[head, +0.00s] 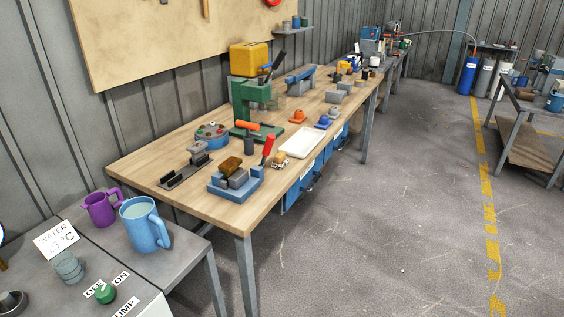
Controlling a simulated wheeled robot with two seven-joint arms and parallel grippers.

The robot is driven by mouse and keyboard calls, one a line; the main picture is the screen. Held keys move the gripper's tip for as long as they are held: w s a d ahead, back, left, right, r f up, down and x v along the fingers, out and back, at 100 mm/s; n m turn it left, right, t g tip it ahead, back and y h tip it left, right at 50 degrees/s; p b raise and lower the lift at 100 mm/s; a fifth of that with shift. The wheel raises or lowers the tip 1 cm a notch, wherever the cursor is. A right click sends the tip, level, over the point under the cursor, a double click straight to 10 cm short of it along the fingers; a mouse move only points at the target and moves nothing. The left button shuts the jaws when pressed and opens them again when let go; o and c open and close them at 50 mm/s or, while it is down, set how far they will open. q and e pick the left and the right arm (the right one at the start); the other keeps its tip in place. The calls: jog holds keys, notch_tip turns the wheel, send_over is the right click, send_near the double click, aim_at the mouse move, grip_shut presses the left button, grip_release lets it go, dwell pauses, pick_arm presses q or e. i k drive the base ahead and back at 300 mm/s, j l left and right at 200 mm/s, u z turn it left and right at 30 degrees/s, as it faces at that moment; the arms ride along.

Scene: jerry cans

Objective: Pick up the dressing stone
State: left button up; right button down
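I cannot tell for sure which thing is the dressing stone. A small brown block (229,165) sits at the near end of the wooden workbench (212,212), on or against a blue fixture (247,192). A grey block (238,178) lies right beside it, also on the blue fixture. Other grey blocks (335,97) lie farther back on the bench. Neither of my grippers is in view.
A white tray (301,143), a dark rail (185,170) and a green press (249,100) stand nearby. A blue jug (144,227) stands on the grey table. Floor (400,220) right of the bench is clear.

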aim_at(281, 161)
jog(key=i+l+u, duration=0.1)
jog(key=u, duration=0.3)
jog(key=l+u, duration=0.1)
jog(key=u, duration=0.25)
jog(key=i+l+u, duration=0.1)
jog(key=u, duration=0.3)
jog(key=i+l+u, duration=0.15)
jog(key=l+u, duration=0.25)
jog(key=l, duration=0.5)
jog(key=l+u, duration=0.35)
jog(key=l, duration=2.35)
jog(key=i+u, duration=0.05)
